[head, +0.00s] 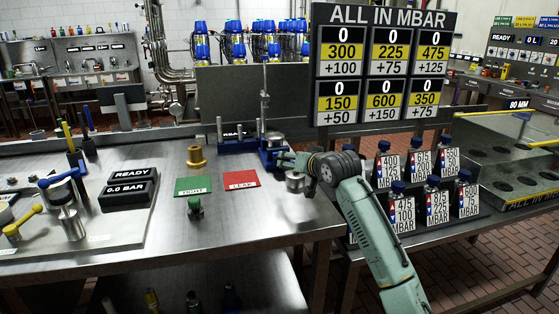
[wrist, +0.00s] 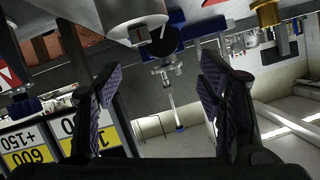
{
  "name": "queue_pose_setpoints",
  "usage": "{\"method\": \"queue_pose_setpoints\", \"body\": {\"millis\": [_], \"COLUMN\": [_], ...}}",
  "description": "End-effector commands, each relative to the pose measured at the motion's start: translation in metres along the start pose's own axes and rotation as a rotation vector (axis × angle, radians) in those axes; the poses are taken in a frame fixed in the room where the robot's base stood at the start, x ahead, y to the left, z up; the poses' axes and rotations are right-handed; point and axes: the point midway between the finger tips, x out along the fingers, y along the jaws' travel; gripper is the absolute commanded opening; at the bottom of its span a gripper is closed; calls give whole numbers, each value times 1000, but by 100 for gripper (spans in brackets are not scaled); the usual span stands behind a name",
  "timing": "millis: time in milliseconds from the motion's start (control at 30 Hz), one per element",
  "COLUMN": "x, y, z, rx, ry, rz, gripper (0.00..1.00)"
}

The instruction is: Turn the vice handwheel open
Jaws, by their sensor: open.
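The blue vice (head: 238,147) stands at the back of the steel bench in the head view. Its blue body also shows upside down in the wrist view (wrist: 178,18). A dark round part with a white mark, apparently the handwheel (wrist: 164,42), faces my gripper there. In the head view the handwheel is hard to make out behind my gripper (head: 284,159). In the wrist view my gripper (wrist: 160,88) is open and empty, its pads spread either side of the view's middle. The handwheel lies beyond the fingertips, apart from them.
A thin upright rod (head: 264,98) rises by the vice. Green (head: 193,186) and red (head: 241,180) mats and a brass fitting (head: 195,158) lie left.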

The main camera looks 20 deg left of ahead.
Motion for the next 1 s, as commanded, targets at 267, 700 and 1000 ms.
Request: {"method": "queue_pose_setpoints", "body": {"millis": [267, 700, 1000], "x": [52, 95, 95], "y": [-3, -1, -1], "z": [-3, -1, 0], "rx": [-2, -2, -1], "ry": [-3, 1, 1], "rz": [1, 0, 0], "gripper": [62, 62, 57]}}
